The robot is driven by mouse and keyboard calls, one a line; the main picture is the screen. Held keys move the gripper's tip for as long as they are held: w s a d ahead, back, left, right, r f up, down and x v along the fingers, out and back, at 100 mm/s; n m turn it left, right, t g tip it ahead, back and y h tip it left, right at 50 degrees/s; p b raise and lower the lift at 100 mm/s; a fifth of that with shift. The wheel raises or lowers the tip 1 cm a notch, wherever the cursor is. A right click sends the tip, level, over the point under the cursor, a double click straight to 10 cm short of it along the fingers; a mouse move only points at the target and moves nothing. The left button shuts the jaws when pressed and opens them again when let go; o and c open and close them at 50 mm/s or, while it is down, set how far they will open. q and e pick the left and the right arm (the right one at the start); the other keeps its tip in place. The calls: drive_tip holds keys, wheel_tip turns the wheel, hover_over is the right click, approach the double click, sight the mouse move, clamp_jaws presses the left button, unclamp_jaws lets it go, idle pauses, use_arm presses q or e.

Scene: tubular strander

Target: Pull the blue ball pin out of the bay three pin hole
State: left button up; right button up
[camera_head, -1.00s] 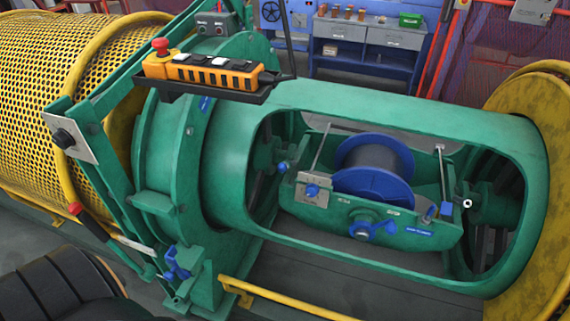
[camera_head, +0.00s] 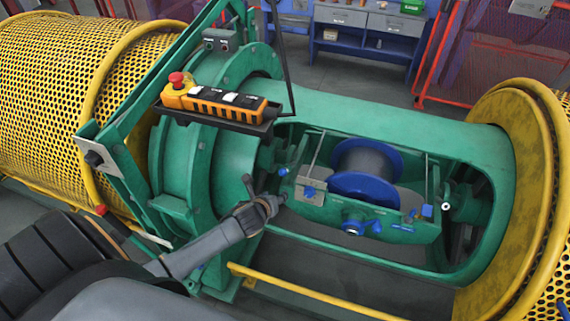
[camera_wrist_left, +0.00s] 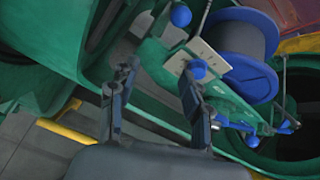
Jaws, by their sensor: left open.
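A blue ball pin (camera_head: 310,191) sits at a pale plate on the left end of the green cradle. In the left wrist view, a blue ball (camera_wrist_left: 198,69) shows at this plate (camera_wrist_left: 181,63), close to one finger. A second blue ball (camera_head: 283,172) is up and left of the plate; a blue ball (camera_wrist_left: 180,15) also shows near the top of the wrist view. I cannot read which hole is bay three. My left gripper (camera_head: 277,201) is just left of the plate; in the wrist view its fingers (camera_wrist_left: 158,72) are apart with nothing between them. My right gripper is out of view.
The green tube frame (camera_head: 400,118) surrounds the cradle, with a blue spool (camera_head: 362,185) inside. A yellow rail (camera_head: 300,292) runs along the front. Blue handles (camera_head: 376,226) stick out of the cradle front.

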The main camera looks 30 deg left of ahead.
sight(282, 174)
use_arm(q)
drive_tip(key=w+r+m, duration=0.1)
drive_tip(key=w+a+r+m+t, duration=0.1)
drive_tip(key=w+r+m, duration=0.1)
drive_tip(key=r+m, duration=0.1)
drive_tip(key=shift+a, duration=0.35)
drive_tip(key=shift+f, duration=0.1)
drive_tip(key=b+x, duration=0.6)
drive_tip(key=x, duration=0.1)
drive_tip(key=shift+w+f, duration=0.15)
drive_tip(key=shift+w, duration=0.05)
drive_tip(key=shift+w+a+f+b, duration=0.2)
drive_tip(key=shift+w+f+b, duration=0.15)
drive_tip(key=shift+w, duration=0.25)
drive_tip(key=shift+r, duration=0.1)
drive_tip(key=shift+p, duration=0.55)
